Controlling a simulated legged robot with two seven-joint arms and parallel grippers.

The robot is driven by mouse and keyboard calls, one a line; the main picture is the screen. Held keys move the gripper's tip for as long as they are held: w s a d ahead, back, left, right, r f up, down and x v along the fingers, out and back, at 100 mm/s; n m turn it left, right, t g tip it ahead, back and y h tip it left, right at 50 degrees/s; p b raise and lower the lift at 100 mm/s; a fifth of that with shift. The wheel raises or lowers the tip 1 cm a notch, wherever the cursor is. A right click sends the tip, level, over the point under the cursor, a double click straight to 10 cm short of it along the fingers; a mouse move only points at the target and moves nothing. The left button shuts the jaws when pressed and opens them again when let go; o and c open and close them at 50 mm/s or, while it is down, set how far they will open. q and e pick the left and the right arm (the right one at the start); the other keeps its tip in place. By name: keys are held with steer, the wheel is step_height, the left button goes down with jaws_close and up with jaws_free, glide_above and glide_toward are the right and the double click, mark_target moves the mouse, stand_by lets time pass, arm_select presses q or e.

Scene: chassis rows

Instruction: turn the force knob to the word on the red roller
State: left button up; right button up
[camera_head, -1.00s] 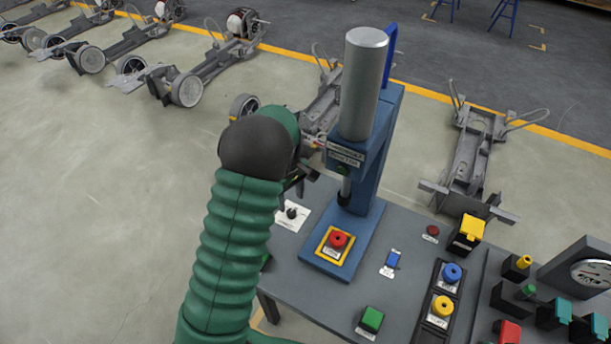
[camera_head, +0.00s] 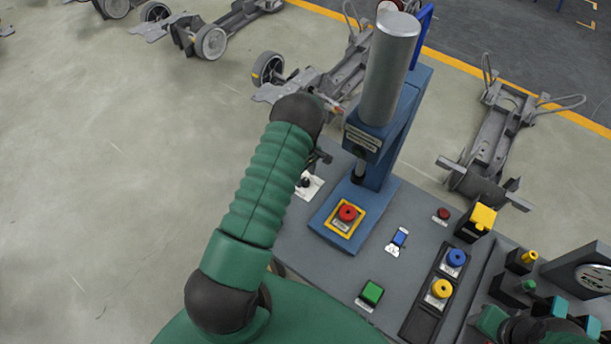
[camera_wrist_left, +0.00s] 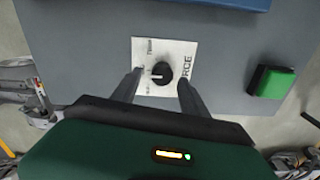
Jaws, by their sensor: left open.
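The force knob (camera_wrist_left: 162,73) is a small black dial with a white pointer mark, on a white label card (camera_wrist_left: 185,52) reading partly "RCE". In the wrist view its mark points left; the small words are unreadable. In the head view the knob (camera_head: 305,182) sits on the bench left of the blue press. My left gripper (camera_wrist_left: 160,77) is open, with one finger on each side of the knob; contact cannot be told. In the head view the left gripper (camera_head: 319,160) is mostly hidden behind its arm. I cannot make out a red roller.
The blue press (camera_head: 385,130) stands close right of the left gripper, with a red button (camera_head: 347,213) on its base. A green button (camera_head: 372,292), blue switch (camera_head: 400,237) and yellow knob (camera_head: 442,288) are further right. Part of my right arm shows lower right.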

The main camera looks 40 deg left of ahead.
arm_select(q)
steer(key=shift+s+f, duration=0.15)
steer(key=shift+f, duration=0.55)
steer(key=shift+d, duration=0.3)
steer(key=c, duration=0.5)
steer(key=shift+a, duration=0.15)
jaws_close()
arm_select(e)
steer(key=shift+s+d+r, duration=0.15)
steer(key=shift+s+d, duration=0.1)
steer(key=shift+d, duration=0.05)
